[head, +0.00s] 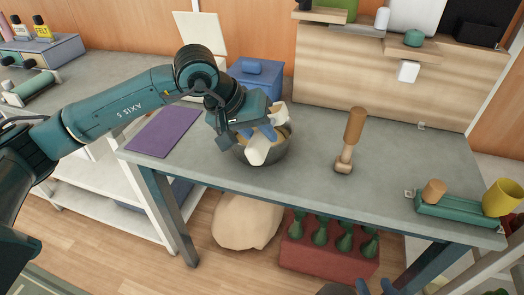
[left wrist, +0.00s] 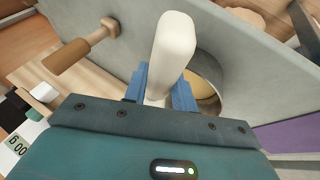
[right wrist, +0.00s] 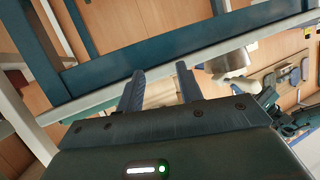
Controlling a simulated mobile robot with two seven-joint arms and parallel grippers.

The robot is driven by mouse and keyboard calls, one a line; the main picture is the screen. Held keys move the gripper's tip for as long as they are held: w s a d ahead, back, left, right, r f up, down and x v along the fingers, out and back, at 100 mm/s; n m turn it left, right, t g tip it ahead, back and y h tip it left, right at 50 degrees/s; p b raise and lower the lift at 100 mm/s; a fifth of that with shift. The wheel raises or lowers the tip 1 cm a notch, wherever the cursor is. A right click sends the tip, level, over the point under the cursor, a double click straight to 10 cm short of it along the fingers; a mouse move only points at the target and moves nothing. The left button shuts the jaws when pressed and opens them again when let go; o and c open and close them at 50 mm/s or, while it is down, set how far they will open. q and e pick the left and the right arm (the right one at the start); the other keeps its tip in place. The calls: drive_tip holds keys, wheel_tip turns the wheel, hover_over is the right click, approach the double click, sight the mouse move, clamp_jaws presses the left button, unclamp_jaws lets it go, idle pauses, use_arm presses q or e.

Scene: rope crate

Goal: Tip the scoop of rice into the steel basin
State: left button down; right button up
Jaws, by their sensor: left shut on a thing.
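The steel basin (head: 272,158) stands on the grey workbench, partly hidden by my left arm and the scoop. Tan contents show inside it. The white scoop (head: 258,152) is tilted over the basin in my left gripper (head: 262,130). In the left wrist view the scoop (left wrist: 172,45) rises between the blue fingers of the left gripper (left wrist: 160,88), and the basin (left wrist: 208,70) lies behind it. I cannot tell whether rice is in the scoop. My right gripper (right wrist: 160,90) is open and empty; its fingertips (head: 375,287) show at the bottom of the head view.
A purple mat (head: 163,131) lies left, a blue box (head: 255,78) behind. A red crate of bottles (head: 325,262) is below.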

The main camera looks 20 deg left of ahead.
use_arm(q)
drive_tip(key=shift+a+f+h+b, duration=0.15)
drive_tip(key=shift+f+h+b, duration=0.45)
drive_tip(key=shift+b, duration=0.2)
drive_tip(key=shift+r+h+b, duration=0.15)
drive_tip(key=shift+h+b, duration=0.25)
drive_tip(key=shift+b, duration=0.2)
drive_tip(key=shift+r, duration=0.3)
drive_tip(key=h+b, duration=0.1)
drive_tip(key=b, duration=0.2)
drive_tip(key=shift+a+n+h, duration=0.15)
drive_tip(key=shift+n+h, duration=0.25)
drive_tip(key=shift+r, duration=0.2)
use_arm(e)
drive_tip(key=f, duration=0.1)
drive_tip(key=f+n, duration=0.1)
drive_tip(key=f, duration=0.1)
drive_tip(key=a+f+n, duration=0.1)
drive_tip(key=shift+w+f+y, duration=0.15)
drive_tip(key=shift+w+y, duration=0.1)
drive_tip(key=shift+y, duration=0.05)
